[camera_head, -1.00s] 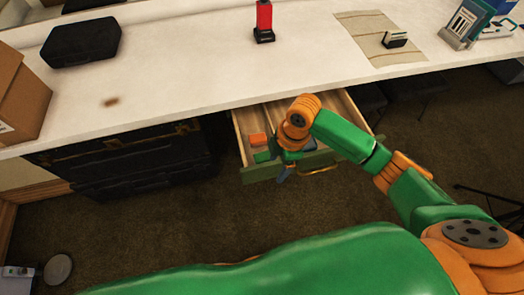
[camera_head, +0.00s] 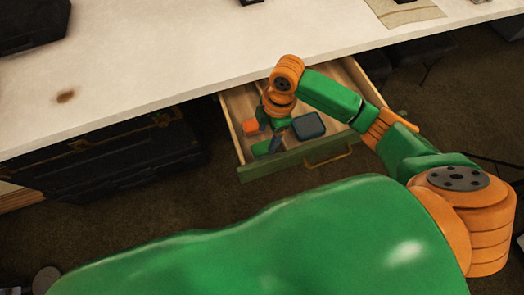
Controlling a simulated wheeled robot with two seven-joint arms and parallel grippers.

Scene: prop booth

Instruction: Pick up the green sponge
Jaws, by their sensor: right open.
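The green sponge (camera_head: 261,148) lies in the open drawer, near its front left corner. My right gripper (camera_head: 268,134) is over the drawer with its fingers apart and nothing visible between them. Its fingers point down to the left, beside and just above the sponge. The near finger partly overlaps the sponge's right end, and I cannot tell whether they touch. My left gripper is out of view.
The open drawer (camera_head: 247,169) has wooden walls and a green front with a brass handle. An orange block (camera_head: 250,127) and a dark blue box (camera_head: 309,126) lie inside. The white countertop (camera_head: 170,60) overhangs the drawer's back. Black cases (camera_head: 110,160) stand left.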

